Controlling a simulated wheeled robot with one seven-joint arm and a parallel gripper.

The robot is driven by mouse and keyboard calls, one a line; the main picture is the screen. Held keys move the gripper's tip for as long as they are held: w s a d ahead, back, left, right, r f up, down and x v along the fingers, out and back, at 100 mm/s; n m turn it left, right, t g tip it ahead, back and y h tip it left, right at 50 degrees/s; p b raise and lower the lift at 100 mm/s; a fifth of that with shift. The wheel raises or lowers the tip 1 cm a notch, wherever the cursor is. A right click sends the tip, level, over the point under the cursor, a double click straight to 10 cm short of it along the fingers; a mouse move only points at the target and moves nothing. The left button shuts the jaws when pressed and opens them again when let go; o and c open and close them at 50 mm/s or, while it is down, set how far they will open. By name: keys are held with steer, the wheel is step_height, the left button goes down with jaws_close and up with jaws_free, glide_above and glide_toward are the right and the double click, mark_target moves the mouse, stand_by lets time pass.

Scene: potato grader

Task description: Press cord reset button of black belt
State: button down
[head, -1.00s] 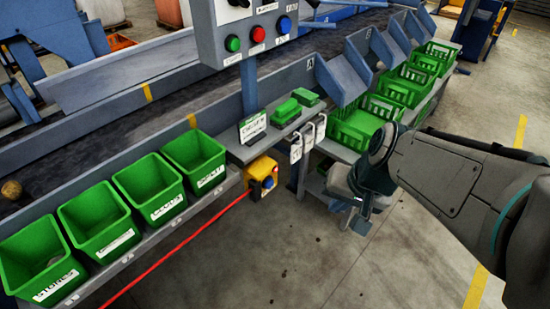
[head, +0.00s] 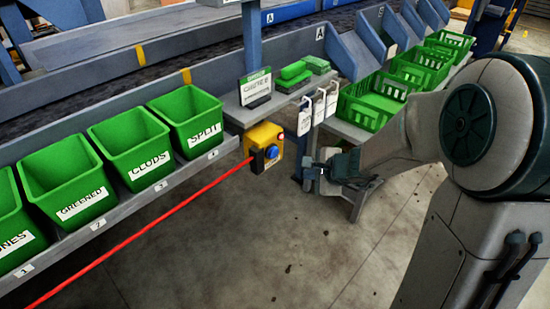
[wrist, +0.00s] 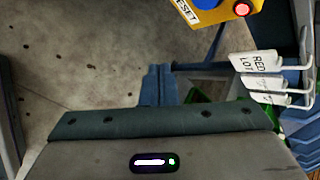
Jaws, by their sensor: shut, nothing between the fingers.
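The yellow box (head: 262,136) with a round blue button (head: 271,152) hangs under the grey ledge. The red cord (head: 150,222) runs to its lower left side. In the wrist view the yellow box (wrist: 220,14) is cut by the top edge, showing part of the blue button (wrist: 205,3), a "RESET" label and a lit red lamp (wrist: 242,9). My gripper (head: 308,174) is shut and empty, to the right of the box and apart from it, a little lower in the picture. Its shut fingers (wrist: 158,84) also show in the wrist view.
White tags (head: 318,105) hang on hooks just above my gripper; they show at the right of the wrist view (wrist: 255,64). Green bins (head: 130,145) line the ledge at left, green crates (head: 375,105) at right. Open concrete floor lies below the box.

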mark_target(276, 157)
steer(key=shift+r, duration=0.1)
steer(key=w+a+p, duration=0.1)
steer(key=w+a, duration=0.4)
steer(key=a, duration=0.2)
steer(key=shift+w, duration=0.2)
stand_by(2.2)
steer(key=shift+w+a, duration=0.3)
steer(key=shift+a, duration=0.05)
steer(key=shift+w+a, duration=0.3)
steer(key=shift+a, duration=0.1)
stand_by(0.7)
steer(key=shift+d, duration=0.1)
steer(key=shift+s+d+b, duration=0.35)
steer(key=shift+s+d, duration=0.25)
steer(key=shift+d, duration=0.05)
